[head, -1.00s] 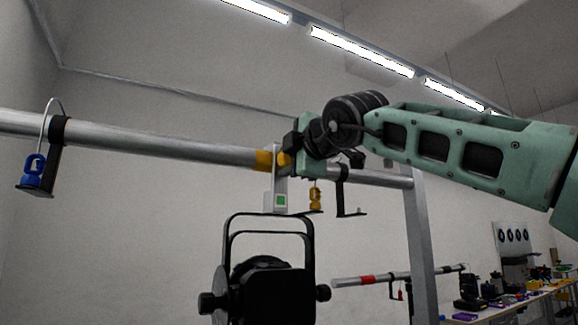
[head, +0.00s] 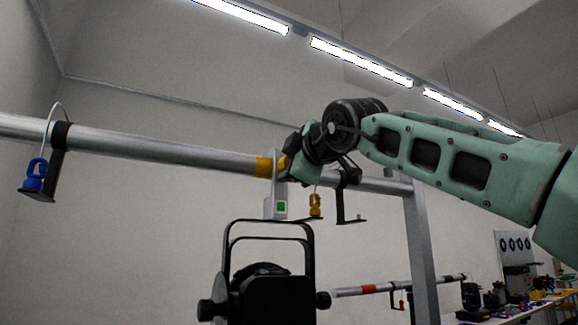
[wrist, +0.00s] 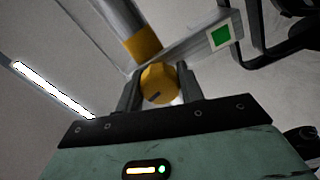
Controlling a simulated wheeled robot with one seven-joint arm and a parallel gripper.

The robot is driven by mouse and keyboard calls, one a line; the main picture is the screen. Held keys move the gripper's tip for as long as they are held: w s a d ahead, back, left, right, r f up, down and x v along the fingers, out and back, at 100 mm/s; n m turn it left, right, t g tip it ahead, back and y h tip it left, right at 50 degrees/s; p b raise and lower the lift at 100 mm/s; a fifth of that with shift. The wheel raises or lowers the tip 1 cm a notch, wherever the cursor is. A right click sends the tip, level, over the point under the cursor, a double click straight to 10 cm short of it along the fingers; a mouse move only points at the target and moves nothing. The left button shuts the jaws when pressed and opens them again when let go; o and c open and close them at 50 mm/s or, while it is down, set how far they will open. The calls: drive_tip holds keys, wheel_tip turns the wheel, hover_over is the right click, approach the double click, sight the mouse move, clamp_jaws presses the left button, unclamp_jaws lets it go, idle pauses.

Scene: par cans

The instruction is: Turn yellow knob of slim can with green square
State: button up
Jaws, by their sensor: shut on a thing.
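The slim can (head: 268,290) is a black lamp hanging in its yoke below the pipe. Its pale clamp (head: 278,185) bears a green square (head: 281,206), which also shows in the wrist view (wrist: 220,36). The round yellow knob (wrist: 159,84) sits between my gripper's two fingers in the wrist view, with a dark mark on its face. My gripper (wrist: 160,88) is shut on the knob. In the head view my gripper (head: 287,165) is at the clamp, and it largely hides the knob.
The grey pipe (head: 150,148) crosses the view, with a yellow band (head: 263,167) beside the clamp. A blue safety piece (head: 34,176) hangs at left, a yellow one (head: 316,205) just right of the clamp. A grey post (head: 421,250) stands at right.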

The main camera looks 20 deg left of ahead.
drive_tip(key=o, duration=1)
drive_tip(key=shift+s+d+f+b, duration=0.15)
drive_tip(key=shift+s+d+b, duration=0.15)
drive_tip(key=shift+d+b, duration=0.25)
drive_tip(key=b+v, duration=1.1)
drive_tip(key=v, duration=0.5)
drive_tip(key=shift+s, duration=0.1)
